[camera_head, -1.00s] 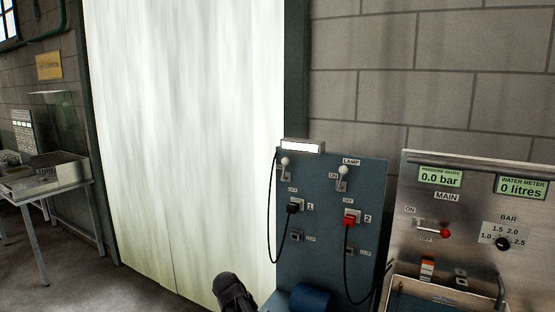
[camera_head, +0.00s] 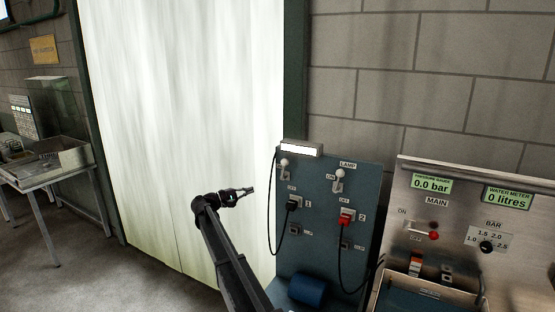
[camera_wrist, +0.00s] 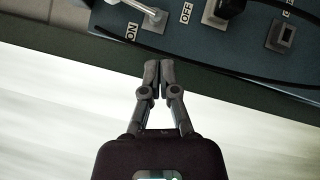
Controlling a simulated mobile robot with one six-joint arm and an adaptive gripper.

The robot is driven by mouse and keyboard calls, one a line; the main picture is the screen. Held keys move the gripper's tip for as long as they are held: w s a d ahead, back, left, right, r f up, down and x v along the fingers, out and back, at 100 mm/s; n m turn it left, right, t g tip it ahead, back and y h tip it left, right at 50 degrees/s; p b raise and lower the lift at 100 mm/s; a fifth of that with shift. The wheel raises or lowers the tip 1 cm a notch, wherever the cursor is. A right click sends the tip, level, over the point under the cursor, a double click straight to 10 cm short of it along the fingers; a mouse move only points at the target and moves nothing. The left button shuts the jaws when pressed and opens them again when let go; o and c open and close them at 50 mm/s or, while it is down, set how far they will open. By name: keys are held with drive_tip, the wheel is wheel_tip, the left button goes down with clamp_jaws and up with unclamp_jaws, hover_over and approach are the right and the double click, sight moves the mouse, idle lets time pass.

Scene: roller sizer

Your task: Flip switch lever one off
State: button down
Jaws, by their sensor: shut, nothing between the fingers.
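Switch lever one (camera_head: 285,166) is the left lever on the blue panel (camera_head: 322,215), above the socket marked 1. Its white ball knob is at the top, so the lever points up. In the wrist view the lever's metal rod (camera_wrist: 146,11) shows at the top edge, between the ON and OFF labels; its knob is out of frame. My gripper (camera_head: 252,190) is to the left of the panel, in front of the pale door, apart from the lever. In the wrist view my gripper (camera_wrist: 159,66) has its fingertips together, empty, just short of the panel's edge.
Lever two (camera_head: 339,177) stands to the right, under the LAMP label. A black plug (camera_head: 292,203) and a red plug (camera_head: 345,218) with hanging cables sit below the levers. A steel panel (camera_head: 465,216) with displays is farther right. The space before the door is free.

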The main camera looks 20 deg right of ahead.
drive_tip(key=shift+h, duration=0.8)
drive_tip(key=w+r, duration=0.1)
drive_tip(key=r, duration=0.1)
drive_tip(key=w+a+r, duration=0.1)
drive_tip(key=w+r, duration=0.1)
drive_tip(key=shift+p, duration=0.35)
drive_tip(key=shift+d, duration=0.15)
drive_tip(key=p, duration=0.3)
approach(284, 169)
drive_tip(key=w+d+r, duration=0.2)
drive_tip(key=w+d, duration=0.2)
drive_tip(key=w, duration=0.1)
drive_tip(key=s+d, duration=0.1)
drive_tip(key=s+r, duration=0.1)
drive_tip(key=s+d+p, duration=0.1)
drive_tip(key=shift+d+r, duration=0.3)
drive_tip(key=shift+d, duration=0.05)
